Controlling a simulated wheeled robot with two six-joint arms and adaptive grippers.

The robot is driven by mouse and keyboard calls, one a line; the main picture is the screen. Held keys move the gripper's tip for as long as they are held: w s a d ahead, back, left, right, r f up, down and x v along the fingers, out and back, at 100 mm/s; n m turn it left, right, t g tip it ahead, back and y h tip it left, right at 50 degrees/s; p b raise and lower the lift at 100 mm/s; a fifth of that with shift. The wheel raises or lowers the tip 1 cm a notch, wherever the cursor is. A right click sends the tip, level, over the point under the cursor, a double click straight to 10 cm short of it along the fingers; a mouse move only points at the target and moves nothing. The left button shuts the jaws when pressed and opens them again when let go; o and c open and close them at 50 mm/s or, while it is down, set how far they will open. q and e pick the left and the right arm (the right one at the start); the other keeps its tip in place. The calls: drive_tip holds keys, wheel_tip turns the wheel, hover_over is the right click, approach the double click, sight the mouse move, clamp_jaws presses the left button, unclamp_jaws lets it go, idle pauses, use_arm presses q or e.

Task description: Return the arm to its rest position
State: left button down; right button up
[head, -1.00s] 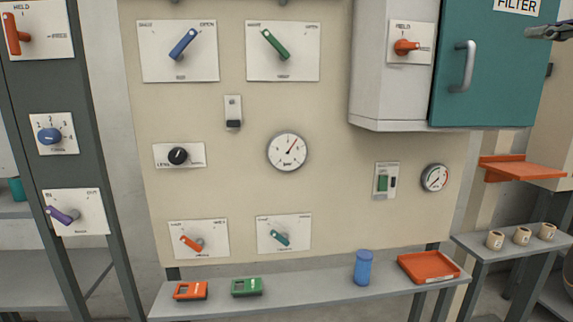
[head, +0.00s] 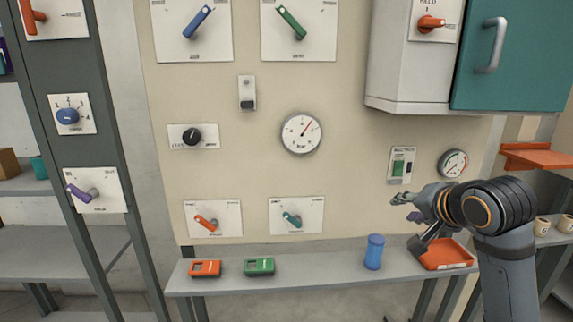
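My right arm comes in at the lower right. Its gripper (head: 408,207) points left, in front of the panel's lower right and above the shelf. A small purple part shows beside its fingers. The fingers are small and seen partly end-on, so I cannot tell whether they are open or shut. No held object is clear. My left gripper is not in view.
The beige panel (head: 350,190) carries levers, a knob and gauges. The shelf below it holds a blue cylinder (head: 374,252), a red tray (head: 455,258) partly behind my arm, an orange device (head: 205,268) and a green device (head: 259,267). A teal cabinet door (head: 535,60) is at upper right.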

drive_tip(key=s+a+f+n+g, duration=0.15)
drive_tip(key=s+f, duration=0.25)
drive_tip(key=f, duration=0.7)
drive_tip(key=s+a+f+n+g, duration=0.1)
drive_tip(key=s+f+n+g, duration=0.2)
drive_tip(key=f, duration=0.9)
drive_tip(key=s+f+n+g+h, duration=0.1)
drive_tip(key=s+f+n+g, duration=0.35)
drive_tip(key=s+f, duration=1.35)
drive_tip(key=s+d+f, duration=0.1)
drive_tip(key=s+f, duration=0.2)
drive_tip(key=f, duration=1)
drive_tip(key=s+d+f, duration=0.2)
drive_tip(key=f, duration=1.1)
drive_tip(key=s+f+g, duration=0.1)
drive_tip(key=s+f, duration=1.2)
drive_tip(key=s, duration=0.4)
drive_tip(key=shift+s+d+f, duration=0.2)
drive_tip(key=shift+d+f, duration=0.15)
drive_tip(key=shift+d, duration=0.1)
